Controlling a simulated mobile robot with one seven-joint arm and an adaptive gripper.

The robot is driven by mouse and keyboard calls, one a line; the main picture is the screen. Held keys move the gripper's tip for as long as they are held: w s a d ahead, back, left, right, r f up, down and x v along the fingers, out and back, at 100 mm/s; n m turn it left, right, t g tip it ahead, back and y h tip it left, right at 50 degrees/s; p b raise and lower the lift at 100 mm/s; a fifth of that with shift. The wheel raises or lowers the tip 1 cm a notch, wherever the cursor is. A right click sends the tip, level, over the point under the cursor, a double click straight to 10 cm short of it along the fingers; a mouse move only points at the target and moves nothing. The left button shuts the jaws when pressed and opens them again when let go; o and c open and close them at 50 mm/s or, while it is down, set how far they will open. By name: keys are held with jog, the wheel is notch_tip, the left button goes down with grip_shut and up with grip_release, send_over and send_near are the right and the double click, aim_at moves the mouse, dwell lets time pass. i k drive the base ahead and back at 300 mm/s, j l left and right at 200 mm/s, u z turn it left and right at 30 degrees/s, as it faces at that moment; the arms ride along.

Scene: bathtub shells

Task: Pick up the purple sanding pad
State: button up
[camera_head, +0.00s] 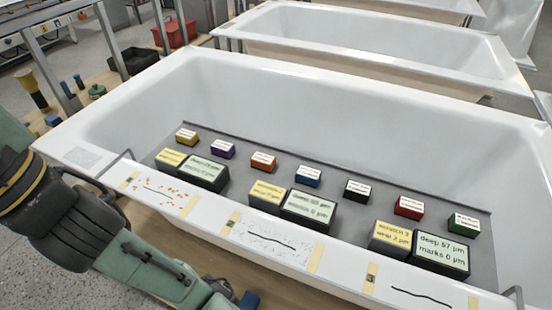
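The purple sanding pad (222,150) is a small block with a white label on top and purple sides. It sits on the grey tray (330,180) laid across the near part of the white bathtub shell, second from the left in the back row. The yellow pad (186,137) is to its left and the orange pad (263,162) to its right. No gripper touches it. My arm runs from the left edge down to the bottom edge, in front of the tub. My gripper is not visible in this view.
Blue (308,176), black (357,190), red (409,207) and green (463,223) pads continue the row. Larger labelled blocks, such as one with a green face (204,172), stand in front. The tub's near rim (265,243) carries taped marks. More tubs stand behind.

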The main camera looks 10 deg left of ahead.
aim_at(222, 150)
jog(key=i+j, duration=0.1)
jog(key=j, duration=0.85)
jog(key=i+j, duration=0.15)
jog(key=j, duration=0.35)
